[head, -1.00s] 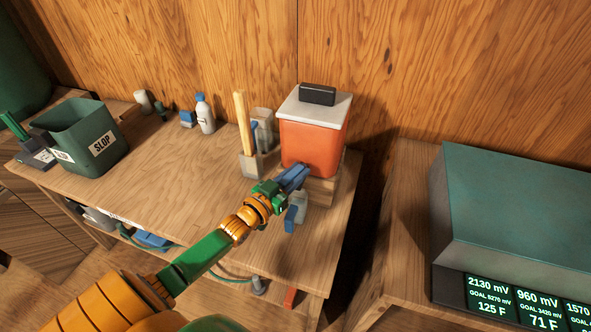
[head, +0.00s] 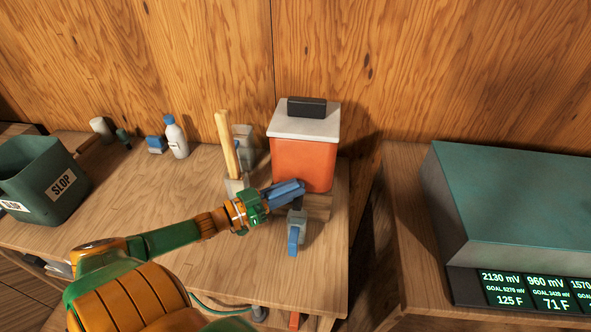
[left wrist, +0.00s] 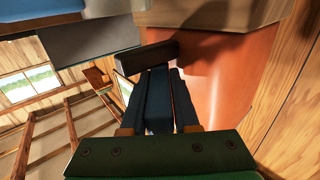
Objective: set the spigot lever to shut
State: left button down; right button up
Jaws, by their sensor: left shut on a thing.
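The orange container (head: 304,165) with a white lid stands on a wooden block at the back right of the bench. My left gripper (head: 288,191) is at its lower front, with its blue fingers close together. In the left wrist view, a dark bar, which looks like the spigot lever (left wrist: 145,57), lies across the fingertips (left wrist: 157,75), next to the orange wall (left wrist: 230,80). My left gripper is shut on it. The fingers hide most of the spigot in the head view, so its exact setting cannot be told. My right gripper is not in view.
A grey and blue piece (head: 293,238) is just below my left fingers. A holder with a wooden-handled tool (head: 228,145) is left of the container. A white bottle (head: 175,138) and a green SLOP bin (head: 40,170) are further left. A teal-topped unit (head: 520,200) is at right.

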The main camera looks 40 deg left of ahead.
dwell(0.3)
pick_arm(q)
jog(key=c, duration=0.8)
grip_release()
jog(key=shift+o, duration=0.8)
jog(key=shift+d, duration=0.1)
jog(key=shift+r, duration=0.1)
